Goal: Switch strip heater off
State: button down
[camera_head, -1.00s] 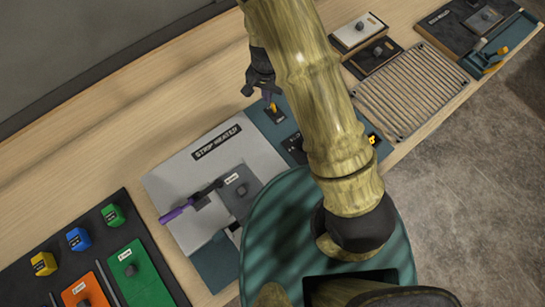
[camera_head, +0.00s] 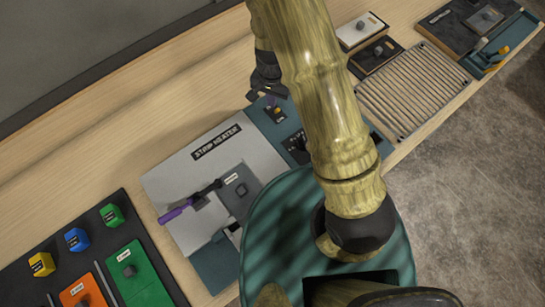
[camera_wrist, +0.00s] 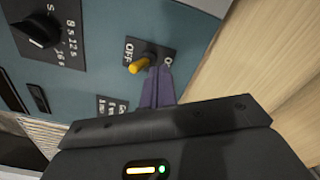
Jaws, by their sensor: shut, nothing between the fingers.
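The strip heater is a pale grey panel (camera_head: 170,182) with a "STRIP HEATER" label and a purple-handled lever (camera_head: 180,211). A teal control box (camera_head: 268,124) adjoins its right side. The box carries a yellow toggle (camera_wrist: 138,67) on a dark plate; in the wrist view it leans left, toward the "OFF" mark. The right-hand mark is partly hidden. My gripper (camera_wrist: 160,80) is shut and empty. Its purple fingertips are right beside the toggle, on its right; I cannot tell whether they touch it. In the head view my gripper (camera_head: 270,98) is above the box, and my arm hides part of the box.
A black dial (camera_wrist: 38,30) with time marks is left of the toggle in the wrist view. A slatted rack (camera_head: 412,90) lies right of my arm. Green, blue and yellow blocks (camera_head: 77,239) stand at lower left. Bare wooden bench (camera_head: 110,135) lies behind the panel.

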notch_tip(320, 180, up, 7)
jog(key=p, duration=0.6)
jog(key=shift+w+a+p, duration=0.25)
jog(key=shift+w+p, duration=0.05)
jog(key=shift+w, duration=0.05)
dwell(0.3)
jog(key=shift+d+r, duration=0.1)
dwell(0.4)
jog(key=s+d+r+n+t+b, duration=0.2)
jog(key=s+d+r+n+b, duration=0.3)
jog(key=s+d+r, duration=0.5)
jog(key=s+d+b, duration=0.1)
jog(key=d+b, duration=0.1)
jog(key=shift+s+d+t, duration=0.15)
jog(key=shift+d+t, duration=0.15)
jog(key=shift+d, duration=0.05)
jog(key=shift+r, duration=0.1)
jog(key=shift+d, duration=0.1)
